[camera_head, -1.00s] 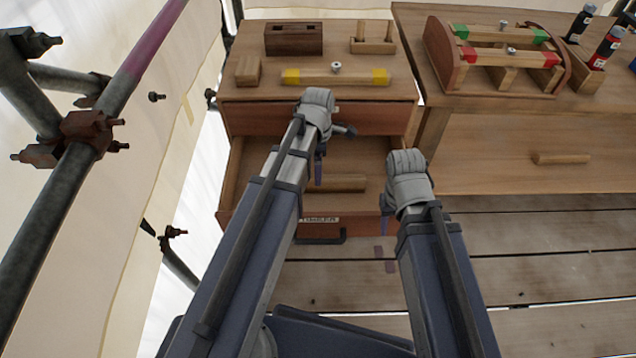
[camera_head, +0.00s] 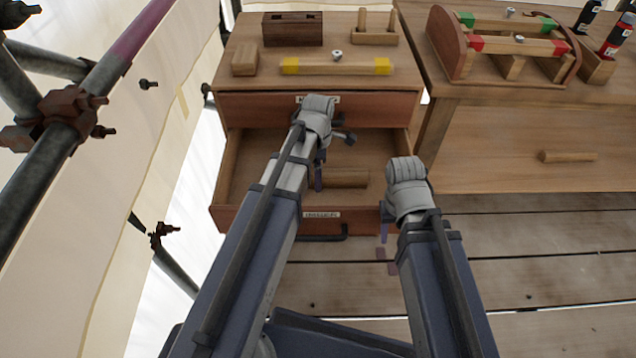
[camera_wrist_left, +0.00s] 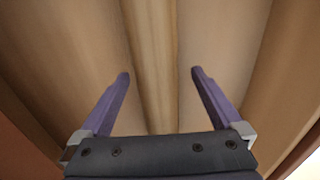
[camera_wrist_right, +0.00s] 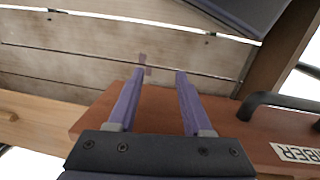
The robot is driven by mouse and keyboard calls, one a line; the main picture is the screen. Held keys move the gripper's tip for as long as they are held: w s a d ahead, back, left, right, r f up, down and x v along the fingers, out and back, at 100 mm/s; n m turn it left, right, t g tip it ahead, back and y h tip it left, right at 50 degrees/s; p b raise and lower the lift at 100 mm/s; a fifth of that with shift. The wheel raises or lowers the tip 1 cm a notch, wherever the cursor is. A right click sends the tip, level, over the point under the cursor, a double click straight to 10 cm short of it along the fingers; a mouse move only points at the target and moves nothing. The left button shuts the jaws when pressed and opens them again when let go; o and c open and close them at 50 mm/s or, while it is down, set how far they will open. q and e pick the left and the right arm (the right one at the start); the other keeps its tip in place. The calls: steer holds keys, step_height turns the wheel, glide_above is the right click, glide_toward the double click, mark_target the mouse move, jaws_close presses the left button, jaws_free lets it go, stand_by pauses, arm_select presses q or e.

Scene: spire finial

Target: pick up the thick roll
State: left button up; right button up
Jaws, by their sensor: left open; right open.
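The thick roll (camera_head: 345,178) is a plain wooden cylinder lying in the open lower drawer (camera_head: 240,213), partly hidden by my left wrist. My left gripper (camera_head: 319,178) is open over the drawer at the roll's left part. In the left wrist view the roll (camera_wrist_left: 151,50) runs lengthwise between the two spread purple fingers (camera_wrist_left: 160,72), with nothing gripped. My right gripper (camera_head: 384,234) is open and empty, by the right end of the drawer front. The right wrist view shows its fingers (camera_wrist_right: 159,73) over the red-brown drawer front (camera_wrist_right: 235,125).
The drawer has a dark handle (camera_head: 322,238). The cabinet top above holds a yellow-ended bar (camera_head: 335,67), a dark block (camera_head: 293,30) and small wooden pieces. A bench with a wooden rack (camera_head: 500,55) stands right. Scaffold pipes (camera_head: 75,115) stand left.

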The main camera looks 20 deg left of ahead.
arm_select(q)
step_height(320, 180, down, 2)
steer(key=shift+b, duration=0.5)
steer(key=shift+r, duration=0.1)
jaws_close()
